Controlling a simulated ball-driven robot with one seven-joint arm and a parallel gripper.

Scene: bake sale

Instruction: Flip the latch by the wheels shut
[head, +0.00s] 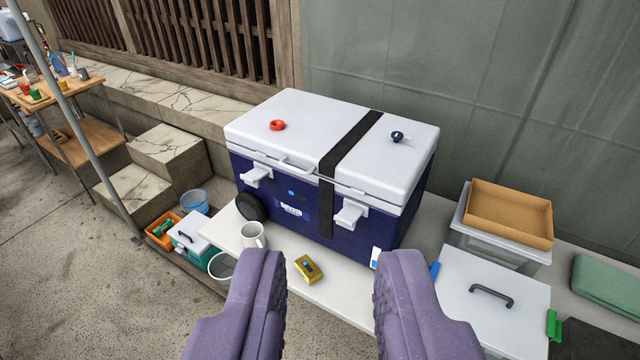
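A blue cooler (282,200) with a closed white lid stands on a white table. A black wheel (250,207) shows at its lower left corner. The white latch by the wheel (257,176) is on the left of the front face and sticks outward from it. A second white latch (349,215), on the right of the front, also sticks out. My gripper (331,262) is open and empty, its two purple fingers wide apart in the foreground, in front of the cooler. It touches neither latch.
A white mug (252,235) and a small yellow box (308,269) stand on the table (340,304) before the cooler. A black strap (345,150) crosses the lid. Lidded bins (492,300) stand at right.

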